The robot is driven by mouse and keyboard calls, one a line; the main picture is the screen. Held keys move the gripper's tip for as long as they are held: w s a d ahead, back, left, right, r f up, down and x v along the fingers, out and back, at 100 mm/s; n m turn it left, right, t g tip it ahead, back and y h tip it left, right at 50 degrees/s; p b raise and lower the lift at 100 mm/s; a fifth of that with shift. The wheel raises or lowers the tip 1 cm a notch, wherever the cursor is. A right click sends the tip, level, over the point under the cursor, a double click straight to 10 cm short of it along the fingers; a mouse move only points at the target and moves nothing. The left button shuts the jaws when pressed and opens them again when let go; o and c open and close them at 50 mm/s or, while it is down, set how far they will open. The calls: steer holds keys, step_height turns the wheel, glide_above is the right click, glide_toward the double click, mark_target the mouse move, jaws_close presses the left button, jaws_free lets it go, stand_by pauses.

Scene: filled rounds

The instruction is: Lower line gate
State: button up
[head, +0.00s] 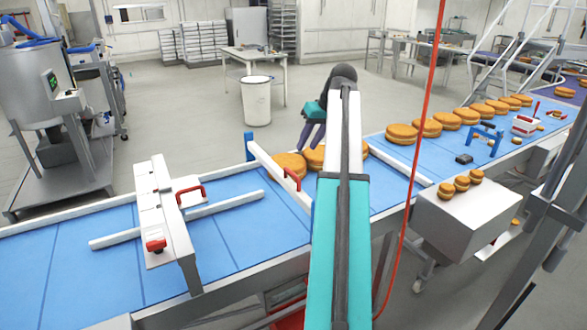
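The line gate appears to be the white bar (272,166) with a red handle (292,179), running slantwise across the blue conveyor from a blue post (249,145) at the far edge. Its near end is hidden behind my arm. I cannot tell its exact height above the belt. My gripper (306,147) points down beyond the bar, above the far side of the belt, with its two dark fingers apart and nothing seen between them. It is up and right of the red handle, apart from it.
Filled rounds (402,133) line the belt to the right; some sit just behind the bar. A white bridge (160,210) with red handles spans the belt at left. A red hose (418,150) hangs right of my arm. Small rounds (461,183) stand on a metal box (460,218).

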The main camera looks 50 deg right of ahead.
mark_target(292, 172)
steer(key=shift+p+x, duration=2.25)
steer(key=shift+x, duration=4.3)
jaws_close()
